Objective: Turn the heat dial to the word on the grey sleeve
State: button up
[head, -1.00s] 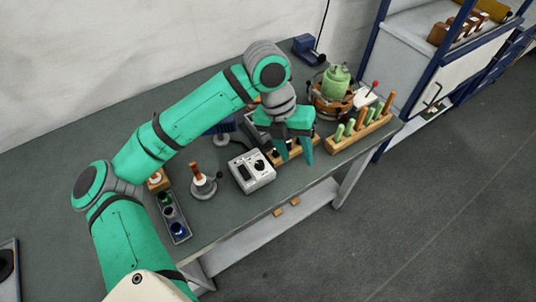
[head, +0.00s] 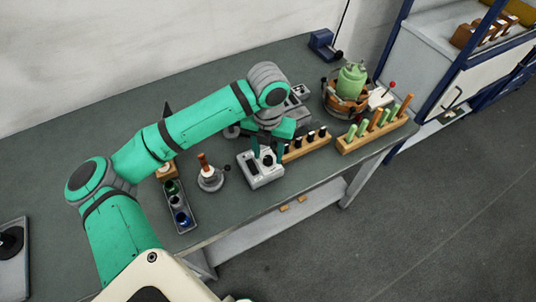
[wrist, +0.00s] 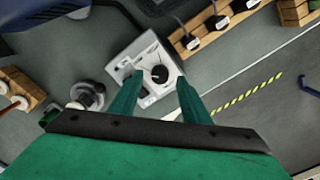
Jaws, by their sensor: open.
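The heat dial is a dark round knob (wrist: 160,73) on top of a pale grey control box (wrist: 128,58). The box also shows in the head view (head: 264,176), near the table's front edge. My gripper (wrist: 160,79) is open above the box, with one finger on each side of the dial in the wrist view. I cannot tell whether the fingers touch it. In the head view my gripper (head: 267,153) partly hides the box. I cannot pick out the grey sleeve for sure, and no word on a sleeve or around the dial is readable.
A wooden rack (head: 308,147) of black-handled tools stands right of the box. A second rack (head: 378,134) holds green and orange sticks. A small round stand (head: 209,179) and a tray of coloured pots (head: 177,205) are left of it. A copper-coloured pot (head: 345,103) stands behind.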

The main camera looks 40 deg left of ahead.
jog(key=shift+a+f, duration=0.1)
jog(key=shift+f, duration=0.7)
jog(key=shift+c, duration=0.4)
jog(key=c, duration=1)
jog(key=shift+o, duration=0.2)
